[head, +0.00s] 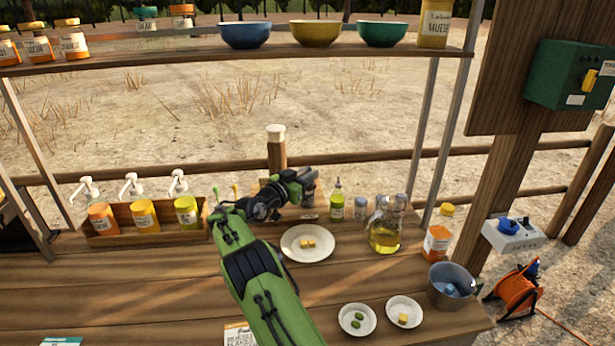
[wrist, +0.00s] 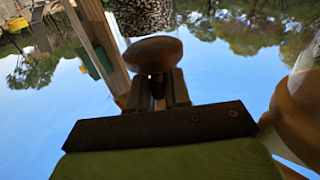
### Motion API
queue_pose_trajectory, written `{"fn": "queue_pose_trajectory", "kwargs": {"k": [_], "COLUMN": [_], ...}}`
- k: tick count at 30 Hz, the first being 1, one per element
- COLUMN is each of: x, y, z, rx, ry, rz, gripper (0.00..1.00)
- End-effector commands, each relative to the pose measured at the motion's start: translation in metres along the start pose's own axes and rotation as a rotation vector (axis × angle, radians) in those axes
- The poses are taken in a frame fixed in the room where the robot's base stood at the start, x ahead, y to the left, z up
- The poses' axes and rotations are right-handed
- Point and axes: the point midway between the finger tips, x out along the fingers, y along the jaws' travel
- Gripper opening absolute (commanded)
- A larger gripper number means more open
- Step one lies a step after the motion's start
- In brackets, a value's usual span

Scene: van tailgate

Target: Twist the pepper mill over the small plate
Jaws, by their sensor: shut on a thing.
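My gripper (head: 303,178) is above the back of the wooden counter, just behind the white plate (head: 289,251). In the wrist view my gripper (wrist: 158,92) is shut on the pepper mill's brown rounded knob (wrist: 152,53), with a finger on each side of its narrow neck. The mill's dark speckled body (wrist: 143,15) runs out of the top of that view. In the head view the mill is mostly hidden by my gripper. The white plate holds small yellow cubes. Two smaller white dishes stand at the front right, one with green olives (head: 344,327), one with a yellow piece (head: 391,316).
A metal pot (head: 451,283) is at the right end. A wooden box of pump bottles (head: 150,236) is at left. A shelf (head: 250,52) with bowls spans above.

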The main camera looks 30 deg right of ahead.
Motion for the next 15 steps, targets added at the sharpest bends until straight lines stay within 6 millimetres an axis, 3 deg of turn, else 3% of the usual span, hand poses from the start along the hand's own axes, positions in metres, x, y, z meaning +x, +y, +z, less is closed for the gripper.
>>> {"fn": "queue_pose_trajectory", "kwargs": {"k": [8, 9, 12, 15], "x": [0.0, 0.0, 0.0001, 0.0001], "y": [-0.0002, -0.0002, -0.0001, -0.0001], "z": [0.0003, 0.0003, 0.0003, 0.0002], "rx": [-0.001, -0.001, -0.001, -0.001], "ry": [0.0, 0.0, 0.0, 0.0], "rz": [-0.001, -0.001, -0.001, -0.001], "gripper": [0.0, 0.24, 0.38, 0.38]}}
